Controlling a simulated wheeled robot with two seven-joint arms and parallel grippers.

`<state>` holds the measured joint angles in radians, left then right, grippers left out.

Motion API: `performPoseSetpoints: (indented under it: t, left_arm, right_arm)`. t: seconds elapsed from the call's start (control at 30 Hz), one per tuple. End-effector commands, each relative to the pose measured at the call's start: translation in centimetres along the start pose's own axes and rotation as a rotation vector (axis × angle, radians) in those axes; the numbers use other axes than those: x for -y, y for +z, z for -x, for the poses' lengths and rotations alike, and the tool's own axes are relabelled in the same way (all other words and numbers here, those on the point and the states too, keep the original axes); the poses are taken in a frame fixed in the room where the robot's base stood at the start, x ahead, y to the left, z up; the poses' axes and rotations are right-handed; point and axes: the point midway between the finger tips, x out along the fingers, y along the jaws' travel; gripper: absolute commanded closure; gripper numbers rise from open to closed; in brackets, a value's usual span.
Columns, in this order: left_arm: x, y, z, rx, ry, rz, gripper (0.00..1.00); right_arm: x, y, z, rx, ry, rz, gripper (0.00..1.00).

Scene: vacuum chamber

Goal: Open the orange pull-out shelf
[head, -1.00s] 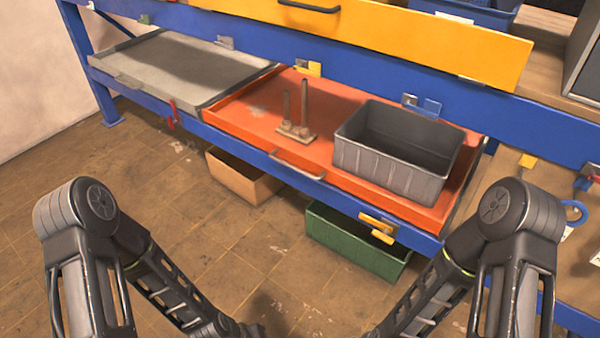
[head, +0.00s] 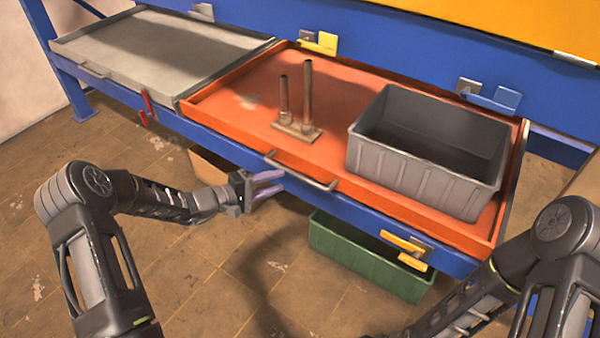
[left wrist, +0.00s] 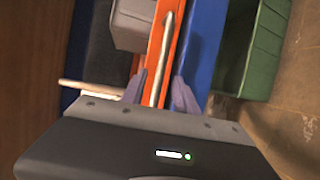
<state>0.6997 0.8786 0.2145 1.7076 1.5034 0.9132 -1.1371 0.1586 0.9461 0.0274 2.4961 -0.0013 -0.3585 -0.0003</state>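The orange pull-out shelf (head: 232,98) sits in the blue rack, its front about level with the rack's blue rail. Its grey bar handle (head: 302,174) is on the front edge; the handle also shows in the left wrist view (left wrist: 167,45). My left gripper (head: 282,182) is open, its purple fingers just in front of the handle's left part. In the left wrist view, the handle lies between the two parted fingertips (left wrist: 160,88); I cannot tell whether they touch it. My right arm shows at the lower right, its gripper out of view.
A grey bin (head: 425,160) and a wooden base with two posts (head: 297,128) stand on the orange shelf. A grey shelf (head: 165,50) is to the left. A green crate (head: 365,258) and yellow latch (head: 405,245) are below right. Floor in front is clear.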

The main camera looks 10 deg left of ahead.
Motion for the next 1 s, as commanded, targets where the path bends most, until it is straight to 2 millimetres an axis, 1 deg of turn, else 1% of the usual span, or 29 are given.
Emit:
performPoseSetpoints:
  t: [0.17,0.27,0.37,0.7,0.83,1.0]
  left_arm:
    - [0.1,0.1,-0.1,0.002,-0.002,0.002,0.64]
    - [0.1,0.1,-0.6,0.003,-0.002,0.002,0.64]
    - [0.1,0.2,-1.6,0.005,-0.001,0.002,0.64]
    - [0.2,0.2,-6.6,0.004,-0.002,0.003,0.64]
    - [0.2,0.1,-7.6,0.002,-0.004,0.002,0.64]
    - [0.1,0.1,-7.9,0.002,-0.004,0.002,0.64]
  right_arm:
    - [0.0,0.0,0.0,-0.001,0.000,0.000,0.64]
    - [0.0,0.0,-0.1,-0.001,0.000,0.000,0.64]
    - [-0.1,0.0,-0.3,-0.001,0.000,0.000,0.64]
    - [-0.3,0.0,-0.9,-0.001,0.000,-0.001,0.64]
    - [-0.4,0.0,-1.0,-0.001,0.000,-0.001,0.64]
    - [-0.4,0.0,-1.0,-0.001,0.000,-0.001,0.64]
